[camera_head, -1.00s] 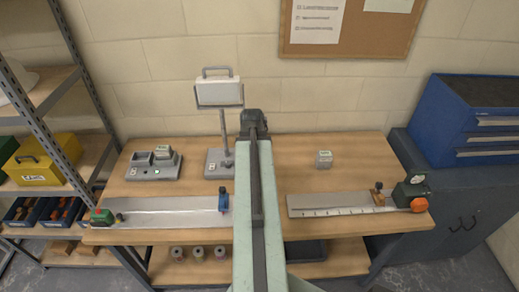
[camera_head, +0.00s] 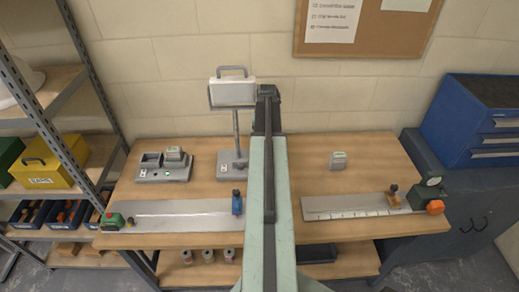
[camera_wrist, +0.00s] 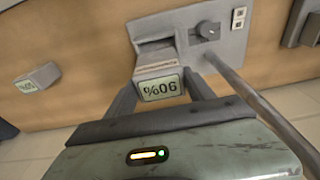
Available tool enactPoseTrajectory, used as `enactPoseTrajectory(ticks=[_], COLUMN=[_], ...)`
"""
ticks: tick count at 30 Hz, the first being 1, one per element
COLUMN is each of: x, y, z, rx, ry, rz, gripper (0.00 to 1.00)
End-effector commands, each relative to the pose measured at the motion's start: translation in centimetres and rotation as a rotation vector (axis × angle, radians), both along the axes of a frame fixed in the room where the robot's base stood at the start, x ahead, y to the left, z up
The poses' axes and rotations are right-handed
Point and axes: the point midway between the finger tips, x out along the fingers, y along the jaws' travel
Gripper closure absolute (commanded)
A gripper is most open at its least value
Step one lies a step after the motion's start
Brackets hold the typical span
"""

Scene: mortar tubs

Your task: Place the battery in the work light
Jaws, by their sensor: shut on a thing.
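The work light stands left of my arm in the head view, with its lamp head (camera_head: 233,93) on a pole above a grey base (camera_head: 230,171). In the wrist view its base (camera_wrist: 228,45) lies at the top, with a knob and the pole beside it. My gripper (camera_wrist: 160,97) is shut on a grey battery (camera_wrist: 158,88), whose label reads 90% upside down. The battery is in line with a slot-like opening (camera_wrist: 154,46) in the base. I cannot tell whether it is inside or just in front. The fingers and held battery are hidden in the head view.
A charger (camera_head: 150,176) holding another battery (camera_head: 174,155) stands left of the work light. A loose battery (camera_head: 338,160) stands on the bench to the right; it also shows in the wrist view (camera_wrist: 37,78). Metal rails (camera_head: 170,222) line the bench front.

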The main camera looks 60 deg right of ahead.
Motion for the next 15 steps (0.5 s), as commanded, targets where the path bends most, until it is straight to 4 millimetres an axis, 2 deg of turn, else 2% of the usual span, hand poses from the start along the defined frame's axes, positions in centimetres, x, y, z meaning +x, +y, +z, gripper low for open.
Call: enactPoseTrajectory(ticks=[1, 3, 11, 15], x=[-0.1, -0.1, 0.1, -0.1], y=[0.1, 0.2, 0.3, 0.2], z=[-1.4, -2.1, -2.4, -4.2], rx=[0.001, 0.0, 0.0, 0.0], ry=[0.001, 0.0, 0.0, 0.0], rz=[0.0, 0.0, 0.003, 0.001], gripper=[1.0, 1.0, 1.0, 1.0])
